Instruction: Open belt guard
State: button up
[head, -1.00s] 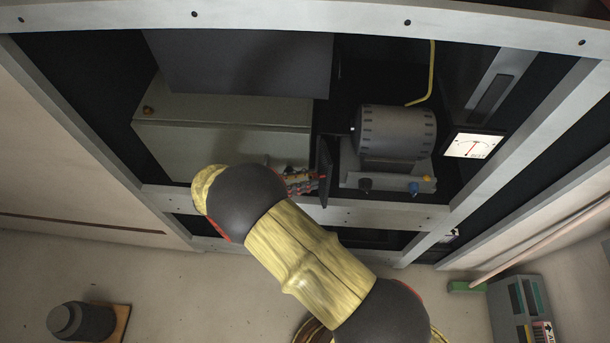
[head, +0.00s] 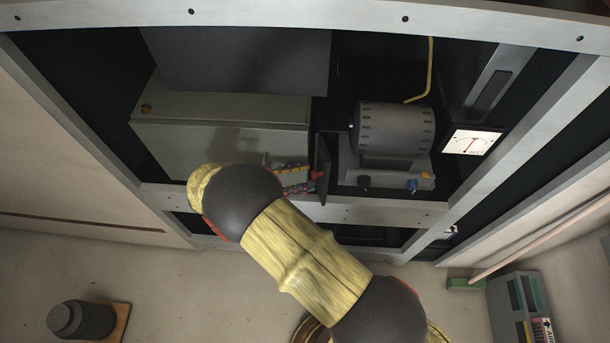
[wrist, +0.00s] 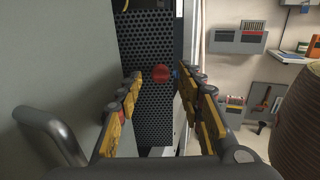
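The belt guard is a dark perforated panel (wrist: 150,105) facing me in the wrist view, with a red knob (wrist: 160,73) on it. In the head view the guard (head: 324,160) shows nearly edge-on, left of the motor, with red at the knob (head: 318,174) on its left side. My gripper (wrist: 163,78) is open, one finger on each side of the red knob in the picture. I cannot tell whether either finger touches it. In the head view my gripper (head: 294,182) is at the guard's left side, partly hidden by my wrist.
A grey motor (head: 395,130) stands right of the guard, with a lit meter (head: 472,142) beyond it. A grey-green cabinet (head: 215,135) is close on the left. The rack's front rail (head: 375,213) runs below. A grey handle (wrist: 50,130) is near at left in the wrist view.

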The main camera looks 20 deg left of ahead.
jog(key=v, duration=1.1)
jog(key=shift+c, duration=1.4)
